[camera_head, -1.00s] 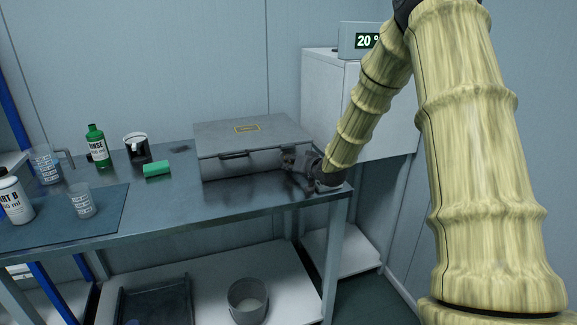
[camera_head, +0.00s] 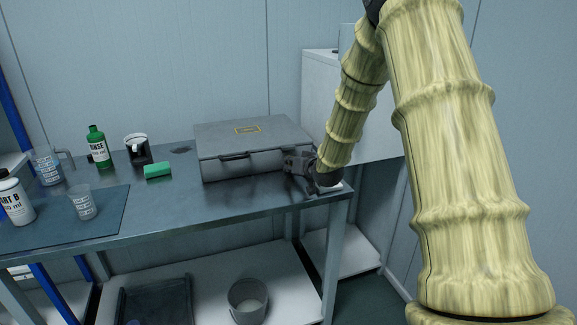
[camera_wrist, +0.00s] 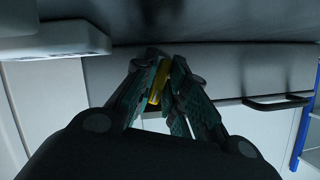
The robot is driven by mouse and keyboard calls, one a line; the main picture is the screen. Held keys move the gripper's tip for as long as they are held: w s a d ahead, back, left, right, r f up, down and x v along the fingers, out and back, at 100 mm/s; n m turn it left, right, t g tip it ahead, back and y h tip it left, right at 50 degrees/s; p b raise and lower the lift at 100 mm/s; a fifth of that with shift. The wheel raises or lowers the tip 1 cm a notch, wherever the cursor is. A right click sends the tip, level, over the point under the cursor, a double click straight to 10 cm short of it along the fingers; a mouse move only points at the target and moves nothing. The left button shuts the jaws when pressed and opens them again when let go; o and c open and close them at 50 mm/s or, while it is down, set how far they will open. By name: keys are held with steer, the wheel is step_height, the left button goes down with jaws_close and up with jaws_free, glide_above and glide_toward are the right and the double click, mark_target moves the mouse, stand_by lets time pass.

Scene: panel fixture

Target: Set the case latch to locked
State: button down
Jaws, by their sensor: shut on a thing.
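The grey case (camera_head: 255,140) sits shut on the bench, with a dark handle (camera_head: 234,155) on its front. My gripper (camera_head: 288,163) is at the right part of the case's front face. In the wrist view, my gripper (camera_wrist: 160,82) is shut on a small yellow piece, the case latch (camera_wrist: 158,84), between its two fingers. The case front (camera_wrist: 220,72) and its handle (camera_wrist: 278,103) also show there. In the head view the latch is hidden behind my gripper, and the latch's exact setting cannot be told.
The bench (camera_head: 215,205) has clear room in front of the case. A green sponge-like block (camera_head: 158,171), a dark holder with a white cup (camera_head: 138,150) and a green bottle (camera_head: 97,146) stand left of the case. A white cabinet (camera_head: 325,95) stands behind on the right.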

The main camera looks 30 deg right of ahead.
steer(key=shift+w+r+n+h, duration=0.15)
steer(key=shift+r+n+h, duration=0.1)
steer(key=shift+n+h, duration=0.05)
steer(key=shift+n, duration=0.3)
steer(key=shift+f+n+g+h, duration=0.1)
steer(key=shift+n+g+h, duration=0.2)
steer(key=shift+n+h, duration=0.35)
stand_by(0.5)
steer(key=c, duration=1.5)
jaws_free()
steer(key=shift+a, duration=0.1)
steer(key=shift+f, duration=0.1)
steer(key=v, duration=1.2)
